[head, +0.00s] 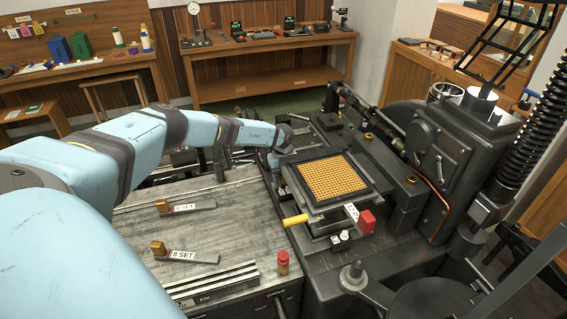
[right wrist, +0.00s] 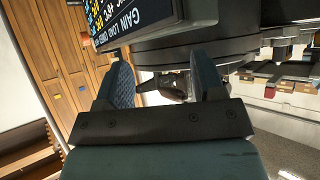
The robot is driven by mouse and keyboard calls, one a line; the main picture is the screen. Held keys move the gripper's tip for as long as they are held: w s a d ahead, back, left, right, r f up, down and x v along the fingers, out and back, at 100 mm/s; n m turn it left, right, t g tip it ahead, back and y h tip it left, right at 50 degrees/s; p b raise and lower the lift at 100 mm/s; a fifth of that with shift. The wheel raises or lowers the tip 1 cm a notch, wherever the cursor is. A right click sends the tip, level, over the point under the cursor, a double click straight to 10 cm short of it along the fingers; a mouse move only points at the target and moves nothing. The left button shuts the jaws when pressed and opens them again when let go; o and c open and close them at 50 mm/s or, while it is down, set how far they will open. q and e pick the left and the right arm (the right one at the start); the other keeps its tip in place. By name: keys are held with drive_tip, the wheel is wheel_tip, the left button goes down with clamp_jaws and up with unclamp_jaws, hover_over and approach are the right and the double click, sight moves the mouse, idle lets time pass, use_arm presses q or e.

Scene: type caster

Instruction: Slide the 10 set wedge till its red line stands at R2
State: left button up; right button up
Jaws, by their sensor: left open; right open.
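My left gripper (head: 277,162) is at the near-left edge of the black caster machine, beside the square golden matrix case (head: 332,178). It is open, but small and partly hidden by my own wrist. I cannot pick out the 10 set wedge, its red line or the R2 mark there; they are too small or hidden. Two other labelled wedges lie on the grey bench top: one whose number is hard to read (head: 184,207), and the 8 SET wedge (head: 184,255). My right gripper (right wrist: 165,85) is open in the right wrist view, with nothing seen between its fingers.
A yellow handle (head: 295,220), a red block (head: 367,222) and a red-topped post (head: 283,262) stand near the machine's front. A lettered dark panel (right wrist: 135,22) is close beyond my right fingers. The grey bench top (head: 235,215) has free room.

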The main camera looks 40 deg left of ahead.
use_arm(q)
drive_tip(key=shift+f, duration=0.3)
clamp_jaws()
drive_tip(key=c, duration=0.6)
unclamp_jaws()
drive_tip(key=shift+r, duration=0.1)
drive_tip(key=shift+c, duration=0.9)
